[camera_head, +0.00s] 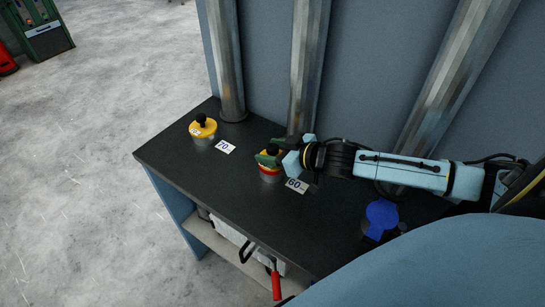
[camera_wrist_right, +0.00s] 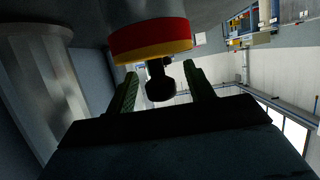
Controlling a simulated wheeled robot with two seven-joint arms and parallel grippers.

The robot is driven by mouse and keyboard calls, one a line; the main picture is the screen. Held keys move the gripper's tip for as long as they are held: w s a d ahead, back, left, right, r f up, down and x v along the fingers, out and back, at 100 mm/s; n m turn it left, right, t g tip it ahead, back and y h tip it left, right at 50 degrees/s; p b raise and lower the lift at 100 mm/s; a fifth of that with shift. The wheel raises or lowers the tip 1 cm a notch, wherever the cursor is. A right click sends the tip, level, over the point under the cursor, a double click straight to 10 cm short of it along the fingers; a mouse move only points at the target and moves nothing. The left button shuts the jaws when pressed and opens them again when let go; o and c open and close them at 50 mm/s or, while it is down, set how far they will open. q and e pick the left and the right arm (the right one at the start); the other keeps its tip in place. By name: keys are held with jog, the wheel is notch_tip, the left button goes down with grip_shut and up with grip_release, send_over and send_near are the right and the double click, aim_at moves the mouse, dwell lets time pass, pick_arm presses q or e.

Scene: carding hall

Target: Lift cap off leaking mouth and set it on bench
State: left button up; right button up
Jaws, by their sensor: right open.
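A red and yellow cap (camera_head: 266,172) with a black knob sits on the middle mouth, beside the card reading 60, partly hidden by my right gripper (camera_head: 271,155). In the right wrist view the cap (camera_wrist_right: 150,40) is at the top, and its black knob (camera_wrist_right: 159,82) stands between the green fingers of my right gripper (camera_wrist_right: 161,88). The fingers are open, with a gap visible on each side of the knob. The dark bench (camera_head: 190,163) carries the capped mouths. My left gripper is not in view.
A yellow cap (camera_head: 203,131) with a black knob sits at the far left, by the 70 card (camera_head: 225,146). A blue cap (camera_head: 381,215) is at the right. Metal pipes (camera_head: 226,60) rise behind. Bare bench lies in front of the middle mouth.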

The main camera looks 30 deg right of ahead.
jog(key=c, duration=1.1)
jog(key=shift+c, duration=0.2)
